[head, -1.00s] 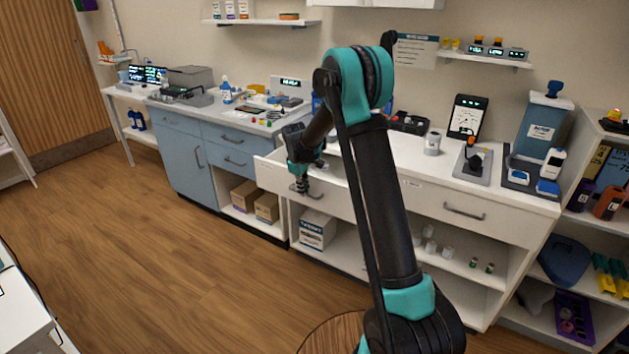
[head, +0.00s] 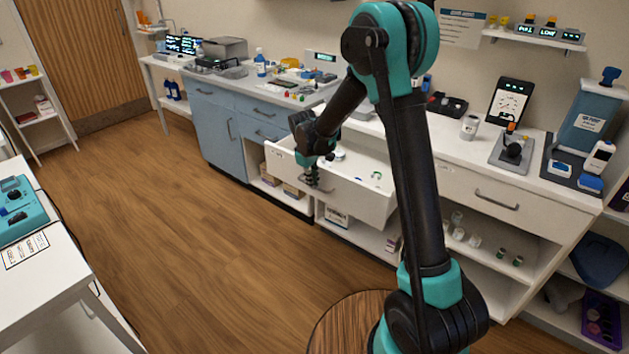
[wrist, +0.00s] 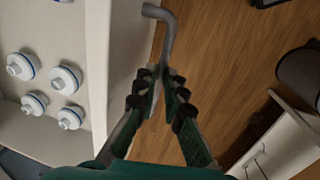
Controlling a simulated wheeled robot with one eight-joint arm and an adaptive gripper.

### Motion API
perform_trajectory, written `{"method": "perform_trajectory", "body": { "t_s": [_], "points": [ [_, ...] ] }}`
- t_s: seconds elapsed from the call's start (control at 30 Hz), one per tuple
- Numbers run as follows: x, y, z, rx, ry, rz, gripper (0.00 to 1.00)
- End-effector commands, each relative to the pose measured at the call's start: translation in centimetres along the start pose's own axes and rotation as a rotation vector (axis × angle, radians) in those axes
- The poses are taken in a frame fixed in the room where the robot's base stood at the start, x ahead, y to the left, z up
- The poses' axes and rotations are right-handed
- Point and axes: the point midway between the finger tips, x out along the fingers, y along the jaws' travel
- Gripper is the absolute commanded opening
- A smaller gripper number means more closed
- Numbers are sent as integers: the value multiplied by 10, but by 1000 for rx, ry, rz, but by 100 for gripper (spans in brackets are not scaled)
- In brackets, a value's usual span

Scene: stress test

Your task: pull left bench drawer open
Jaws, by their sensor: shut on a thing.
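The left bench drawer (head: 358,200) is white and stands out from the white bench, its inside showing from above. Its grey bar handle (wrist: 168,32) runs between my fingers in the wrist view. My gripper (wrist: 160,77) is shut on this handle, in front of the drawer face. In the head view, my gripper (head: 312,178) is at the drawer's front, and my arm hides part of the drawer's right side. Inside the drawer, several white round pieces with blue rims (wrist: 64,80) show in the wrist view.
A blue cabinet (head: 212,125) stands left of the drawer. A closed white drawer with a grey handle (head: 497,200) is to the right. A round wooden stool top (head: 345,325) is near my base. A white table with a teal device (head: 22,210) is at left. Open wood floor lies between.

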Motion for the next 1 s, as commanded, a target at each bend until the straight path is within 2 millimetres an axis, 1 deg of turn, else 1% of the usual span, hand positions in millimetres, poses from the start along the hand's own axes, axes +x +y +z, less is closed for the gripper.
{"method": "perform_trajectory", "body": {
  "t_s": [0.13, 0.17, 0.23, 0.5, 0.6, 0.67, 0.77, 1.0],
  "points": [
    [0, 0, -1, 0, 2, 0, 0],
    [0, 0, -1, 0, 2, 0, 11],
    [0, 0, -1, 0, 2, 1, 19],
    [0, 0, -1, 0, 1, 0, 19],
    [-5, 0, -1, 0, 1, 0, 19],
    [-10, 0, -1, -1, 1, 0, 19],
    [-26, 0, 0, -1, 1, 0, 19],
    [-76, 0, 0, -1, 1, 0, 19]
  ]
}}
